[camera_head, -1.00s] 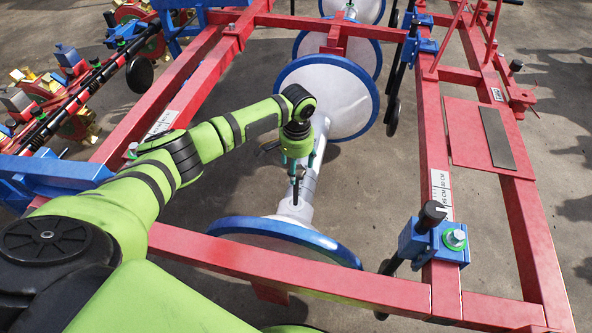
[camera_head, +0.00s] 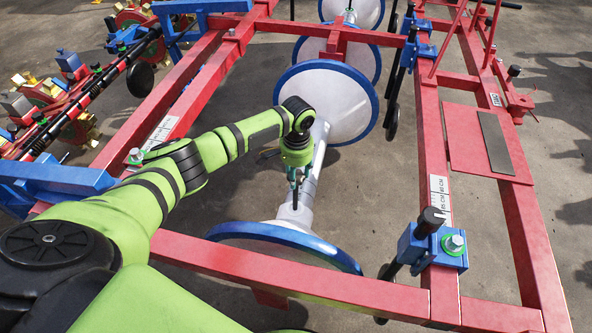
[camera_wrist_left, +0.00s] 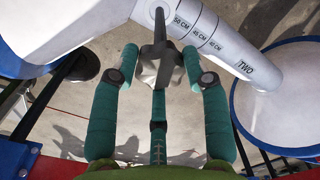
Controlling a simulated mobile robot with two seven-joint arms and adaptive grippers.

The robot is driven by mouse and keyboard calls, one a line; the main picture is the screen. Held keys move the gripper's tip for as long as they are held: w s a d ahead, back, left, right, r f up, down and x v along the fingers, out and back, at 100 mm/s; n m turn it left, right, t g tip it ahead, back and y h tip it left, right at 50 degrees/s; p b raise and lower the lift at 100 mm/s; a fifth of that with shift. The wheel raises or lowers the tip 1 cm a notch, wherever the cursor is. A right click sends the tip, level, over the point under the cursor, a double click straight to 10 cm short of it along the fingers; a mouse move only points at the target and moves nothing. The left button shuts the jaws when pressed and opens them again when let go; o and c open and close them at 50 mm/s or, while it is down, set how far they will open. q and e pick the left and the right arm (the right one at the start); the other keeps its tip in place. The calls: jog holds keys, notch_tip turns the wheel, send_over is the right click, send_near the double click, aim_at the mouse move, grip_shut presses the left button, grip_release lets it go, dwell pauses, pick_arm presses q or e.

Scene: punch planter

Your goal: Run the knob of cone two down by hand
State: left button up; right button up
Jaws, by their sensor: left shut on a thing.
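A grey lobed knob (camera_wrist_left: 161,68) stands by the silver tube (camera_wrist_left: 215,40), which is marked TWO and carries centimetre marks. In the left wrist view my left gripper (camera_wrist_left: 161,60) has its teal fingers around the knob, shut on it. In the head view my left gripper (camera_head: 295,185) points down at the tube (camera_head: 318,150) between two white cones with blue rims, the near one (camera_head: 270,232) and the far one (camera_head: 325,100). The knob is too small and covered to make out there. My right gripper is not in view.
A red frame beam (camera_head: 290,274) crosses in front of the near cone. A blue clamp (camera_head: 440,248) with a black post sits at the right. A long red rail (camera_head: 438,150) runs along the right side. Concrete floor shows between the beams.

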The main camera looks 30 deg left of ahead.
pick_arm(q)
jog(key=shift+s+m+p, duration=0.25)
jog(key=shift+m+p, duration=0.55)
jog(key=shift+m, duration=0.2)
jog(key=shift+f+m, duration=0.25)
jog(key=shift+m, duration=0.05)
jog(key=shift+s, duration=0.1)
jog(key=o, duration=1.1)
jog(key=shift+a+r, duration=0.1)
jog(key=shift+r, duration=0.1)
jog(key=shift+w+r, duration=0.2)
notch_tip(320, 180, up, 12)
jog(key=shift+f, duration=0.25)
